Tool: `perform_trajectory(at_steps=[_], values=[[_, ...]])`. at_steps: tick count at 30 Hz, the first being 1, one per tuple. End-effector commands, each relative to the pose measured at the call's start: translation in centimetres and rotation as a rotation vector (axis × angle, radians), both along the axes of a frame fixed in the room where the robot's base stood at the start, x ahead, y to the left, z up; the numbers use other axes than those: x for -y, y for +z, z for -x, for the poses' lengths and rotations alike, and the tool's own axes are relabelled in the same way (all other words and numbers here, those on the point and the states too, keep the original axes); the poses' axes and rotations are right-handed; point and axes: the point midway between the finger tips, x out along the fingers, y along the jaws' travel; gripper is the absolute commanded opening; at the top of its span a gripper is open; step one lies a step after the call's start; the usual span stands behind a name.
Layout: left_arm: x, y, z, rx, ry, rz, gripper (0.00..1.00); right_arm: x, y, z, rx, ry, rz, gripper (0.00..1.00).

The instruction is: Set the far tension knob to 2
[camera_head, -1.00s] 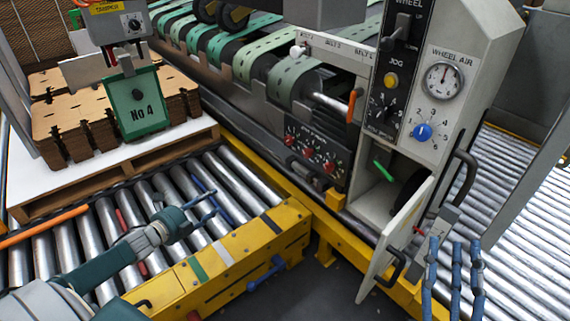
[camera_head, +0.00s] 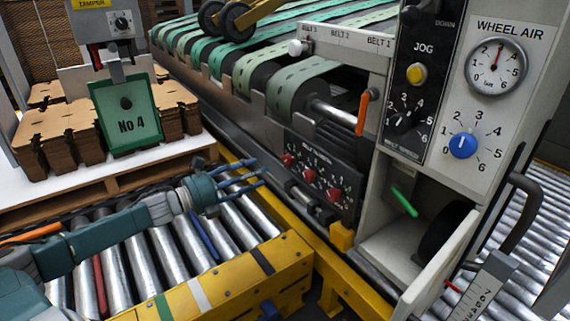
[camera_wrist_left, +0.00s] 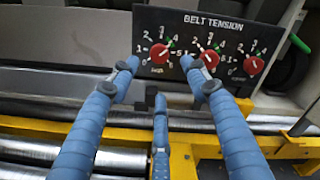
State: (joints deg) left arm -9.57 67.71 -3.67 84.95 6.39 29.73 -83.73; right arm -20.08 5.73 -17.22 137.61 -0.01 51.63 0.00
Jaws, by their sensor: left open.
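The black belt tension panel (camera_head: 322,178) is on the machine's side below the belts. It carries three red knobs in a row, with numbered dials and green marks. The far knob (camera_head: 288,160) is leftmost in the head view; it also shows in the left wrist view (camera_wrist_left: 159,54). My right gripper is out of view.
Yellow-framed rollers (camera_head: 170,255) lie under my left arm. A yellow rail (camera_head: 350,285) runs below the panel. An orange handle (camera_head: 362,112) sticks out above right of it. An open cabinet door (camera_head: 440,262) stands at right. A green No 4 sign (camera_head: 126,115) hangs at left.

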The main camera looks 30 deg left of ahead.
Motion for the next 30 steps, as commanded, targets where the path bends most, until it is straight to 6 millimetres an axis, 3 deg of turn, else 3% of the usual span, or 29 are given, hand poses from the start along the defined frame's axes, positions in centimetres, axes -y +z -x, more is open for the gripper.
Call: perform_trajectory(at_steps=[4,11,21,30], values=[[0.6,0.0,-1.7,0.006,0.001,-0.003,0.47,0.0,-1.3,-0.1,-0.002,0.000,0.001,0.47],[1.5,0.0,-4.0,0.004,0.002,0.000,0.47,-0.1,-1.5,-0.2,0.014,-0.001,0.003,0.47],[2.9,0.0,-7.4,0.002,0.003,0.002,0.47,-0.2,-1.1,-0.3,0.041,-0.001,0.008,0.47],[3.5,0.0,-8.9,0.000,0.003,0.000,0.47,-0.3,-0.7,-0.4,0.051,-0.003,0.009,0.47]])
